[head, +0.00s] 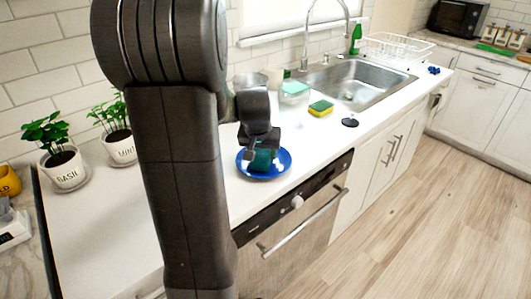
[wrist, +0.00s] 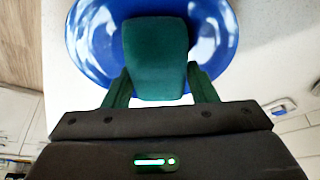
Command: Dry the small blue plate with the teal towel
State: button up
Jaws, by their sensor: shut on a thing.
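The small blue plate (head: 283,158) lies on the white counter, left of the sink and near the dishwasher's front edge. The teal towel (head: 263,158) is a bunched pad over the plate, between my gripper's fingers. My gripper (head: 262,150) points down above the plate and is shut on the towel. In the wrist view the towel (wrist: 157,55) covers the middle of the glossy blue plate (wrist: 90,38), with the fingers (wrist: 155,88) at its near sides. I cannot tell if the towel presses on the plate. The towel hides the plate's centre.
A yellow-green sponge (head: 320,108) and a clear container (head: 294,92) stand behind the plate, near the sink (head: 350,80). A dark round item (head: 350,122) lies right of the sponge. Potted basil (head: 62,168) and mint (head: 121,146) stand at the left. The counter around the plate is mostly clear.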

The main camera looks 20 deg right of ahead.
jog(key=shift+w+a+f, duration=0.1)
jog(key=shift+w+a, duration=0.35)
jog(key=shift+a, duration=0.1)
notch_tip(320, 180, up, 7)
jog(key=p, duration=0.5)
dwell(0.5)
